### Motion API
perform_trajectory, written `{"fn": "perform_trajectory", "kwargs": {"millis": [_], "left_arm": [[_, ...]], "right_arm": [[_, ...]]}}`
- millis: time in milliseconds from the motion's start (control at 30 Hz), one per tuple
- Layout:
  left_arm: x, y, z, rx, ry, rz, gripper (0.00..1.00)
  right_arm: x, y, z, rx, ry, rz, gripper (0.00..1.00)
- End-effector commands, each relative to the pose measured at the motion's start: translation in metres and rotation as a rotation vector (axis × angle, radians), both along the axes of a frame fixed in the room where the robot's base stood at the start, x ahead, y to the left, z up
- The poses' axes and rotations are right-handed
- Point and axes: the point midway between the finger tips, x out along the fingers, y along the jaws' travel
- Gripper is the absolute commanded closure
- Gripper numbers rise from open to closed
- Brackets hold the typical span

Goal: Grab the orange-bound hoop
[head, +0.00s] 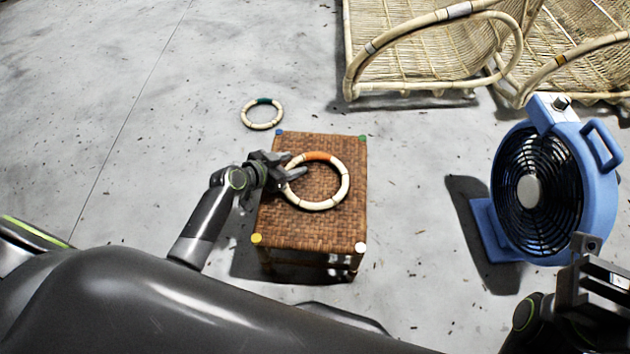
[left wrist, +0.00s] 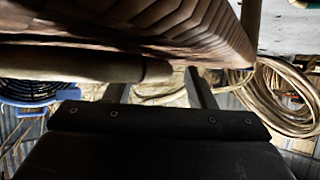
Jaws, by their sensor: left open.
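The orange-bound hoop (head: 345,187) is a pale ring with dark joints and an orange wrap on its far side. It lies on the woven brown stool (head: 290,232) in the head view. My left gripper (head: 297,167) is open at the hoop's upper left rim, with its fingers overlapping the rim in the picture. Whether it touches the hoop cannot be told. In the left wrist view, my left fingers (left wrist: 158,92) stand apart below a pale round bar and brown weave; which part the bar is stays unclear. My right gripper (head: 592,285) is partly in view at lower right, its jaws unclear.
A green-bound hoop (head: 276,118) lies on the floor behind the stool. A blue fan (head: 598,185) stands at right. Rattan chairs (head: 425,60) stand at the back. A cane coil (left wrist: 290,95) shows in the left wrist view. The floor left of the stool is clear.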

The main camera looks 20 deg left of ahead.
Motion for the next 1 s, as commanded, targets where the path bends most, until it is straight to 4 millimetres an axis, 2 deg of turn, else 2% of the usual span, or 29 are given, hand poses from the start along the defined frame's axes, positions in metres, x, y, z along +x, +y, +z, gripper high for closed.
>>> {"fn": "perform_trajectory", "kwargs": {"millis": [133, 500, 867, 1000], "left_arm": [[0.000, 0.000, 0.001, 0.000, 0.000, 0.000, 0.50], [-0.001, 0.001, 0.000, 0.001, 0.001, 0.001, 0.97], [-0.001, 0.001, 0.001, 0.002, 0.000, 0.000, 0.98], [-0.001, 0.001, 0.012, 0.002, 0.000, 0.000, 1.00]], "right_arm": [[0.000, 0.000, 0.001, 0.000, 0.000, 0.000, 1.00], [0.000, 0.000, 0.000, -0.006, 0.006, 0.001, 1.00], [0.000, 0.000, 0.000, -0.008, 0.010, 0.001, 1.00], [0.000, -0.001, 0.007, -0.006, 0.010, 0.006, 1.00]]}}
